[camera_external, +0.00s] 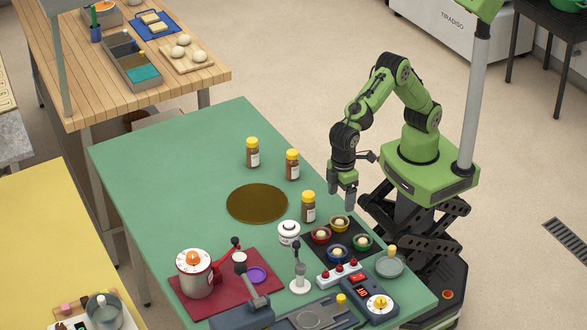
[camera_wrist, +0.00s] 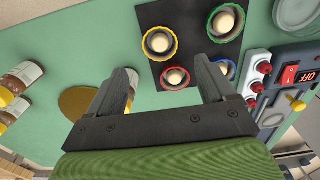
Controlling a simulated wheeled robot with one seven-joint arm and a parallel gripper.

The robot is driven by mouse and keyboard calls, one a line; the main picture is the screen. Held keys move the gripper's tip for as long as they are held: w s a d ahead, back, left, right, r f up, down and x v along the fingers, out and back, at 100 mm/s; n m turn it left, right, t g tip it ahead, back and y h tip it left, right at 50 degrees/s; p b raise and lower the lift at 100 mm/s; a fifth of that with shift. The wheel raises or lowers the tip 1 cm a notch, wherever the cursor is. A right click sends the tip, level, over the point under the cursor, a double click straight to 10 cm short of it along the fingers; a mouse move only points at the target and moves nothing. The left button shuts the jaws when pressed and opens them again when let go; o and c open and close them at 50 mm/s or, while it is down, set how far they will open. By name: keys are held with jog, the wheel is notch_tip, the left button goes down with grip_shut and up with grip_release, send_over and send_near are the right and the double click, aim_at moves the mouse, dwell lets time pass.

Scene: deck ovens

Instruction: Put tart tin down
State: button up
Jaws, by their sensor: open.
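Four small round tart tins, each with a pale filling, sit on a dark square mat (camera_external: 310,243) on the green table: red (camera_external: 321,235), yellow (camera_external: 340,223), blue (camera_external: 337,254) and green (camera_external: 362,242). All stand upright. My gripper (camera_external: 344,205) hangs fingers down above the table by the mat's far edge, near the yellow tin. In the wrist view the fingers (camera_wrist: 167,72) are apart and hold nothing. There the yellow tin (camera_wrist: 159,43) and red tin (camera_wrist: 173,77) show between them; the right finger partly covers the blue tin (camera_wrist: 228,68).
A jar with a yellow lid (camera_external: 308,207) stands left of my gripper, with two more jars farther back. A white lidded pot (camera_external: 288,233), a switch box (camera_external: 372,298) and a glass dish (camera_external: 390,265) surround the mat. A brown disc (camera_external: 257,203) lies mid-table.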

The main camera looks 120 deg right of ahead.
jog(key=s+d+r+t, duration=0.1)
jog(key=s+d+r, duration=0.25)
jog(key=r, duration=0.55)
jog(key=s+d+r+t, duration=0.1)
jog(key=s+d+r, duration=0.2)
jog(key=s+d, duration=0.2)
jog(key=s+d+r+t, duration=0.2)
jog(key=s+d, duration=0.3)
jog(key=s, duration=0.6)
jog(key=shift+r, duration=0.7)
jog(key=shift+o, duration=0.4)
jog(key=s+d+f+t, duration=0.1)
jog(key=s, duration=0.4)
jog(key=shift+s+d+f+t, duration=0.2)
jog(key=shift+s+f+t, duration=0.1)
jog(key=shift+s+f, duration=0.1)
jog(key=shift+w, duration=0.1)
jog(key=shift+f, duration=0.1)
